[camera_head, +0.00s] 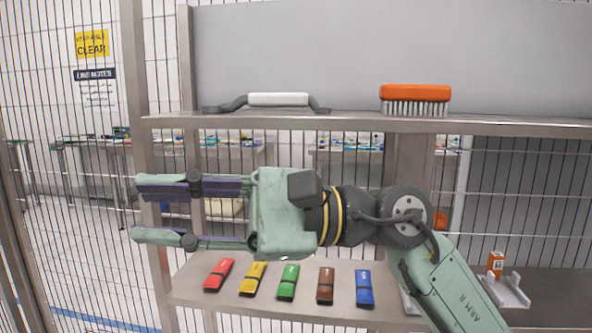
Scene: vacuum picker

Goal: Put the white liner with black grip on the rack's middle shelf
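A pale, whitish piece (409,302) lies at the right end of a row of coloured pieces on the lower visible shelf (200,292). My arm hides most of it, so I cannot tell whether it is the white liner or has a black grip. A white bar with black ends (278,99) lies on the upper visible shelf (350,123). My gripper (139,211) points left in front of the rack, between the two shelves. Its fingers are spread apart with nothing between them. I cannot tell which shelf is the rack's middle one.
Red (218,274), yellow (253,278), green (288,282), brown (325,286) and blue (365,288) pieces with black parts lie in the row. An orange brush (414,98) stands on the upper shelf. A white holder (510,293) and small orange box (495,263) are at right.

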